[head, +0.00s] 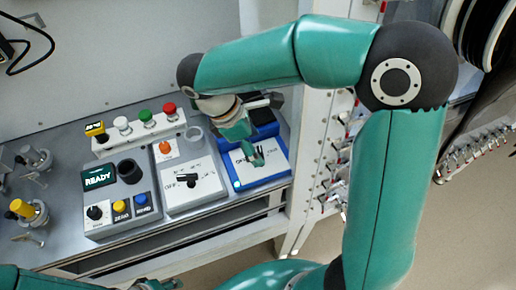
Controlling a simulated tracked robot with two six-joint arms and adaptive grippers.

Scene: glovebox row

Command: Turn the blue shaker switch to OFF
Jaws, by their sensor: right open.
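The blue shaker (283,173) stands at the right end of the bench. It has a white front panel and a dark platform behind. A green light glows at its left front corner. My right gripper (252,158) is over the white panel, pointing down, with its jaws open. The switch is mostly hidden by the gripper, so I cannot read its position or tell whether the fingers touch it. A small part of my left gripper (160,285) shows at the bottom edge; its jaws cannot be made out.
Left of the shaker is a grey box (207,193) with a black switch marked OFF and an orange knob. Further left is a panel with a READY screen (98,178). A perforated post (318,150) stands close on the right.

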